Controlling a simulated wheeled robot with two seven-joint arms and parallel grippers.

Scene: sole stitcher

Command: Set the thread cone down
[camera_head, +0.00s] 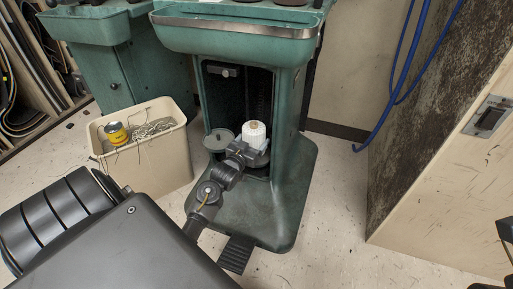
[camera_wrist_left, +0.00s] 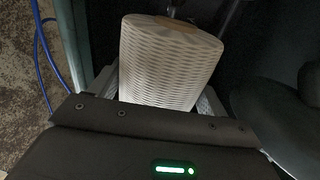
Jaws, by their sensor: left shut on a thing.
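The thread cone (camera_head: 254,134) is white with a tan top and stands upright in the open lower cavity of the green stitcher (camera_head: 290,130). My left gripper (camera_head: 243,150) is shut on it. In the left wrist view the cone (camera_wrist_left: 165,62) fills the middle, between the two fingers of the left gripper (camera_wrist_left: 160,100). A dark round base (camera_head: 259,160) shows just below the cone; I cannot tell whether the cone touches it.
A round grey disc (camera_head: 218,139) is beside the cone at the cavity's left. A beige bin (camera_head: 150,165) with thread scraps and a yellow can (camera_head: 116,132) stands left. A black pedal (camera_head: 236,254) lies in front. A wooden panel (camera_head: 450,190) is at right.

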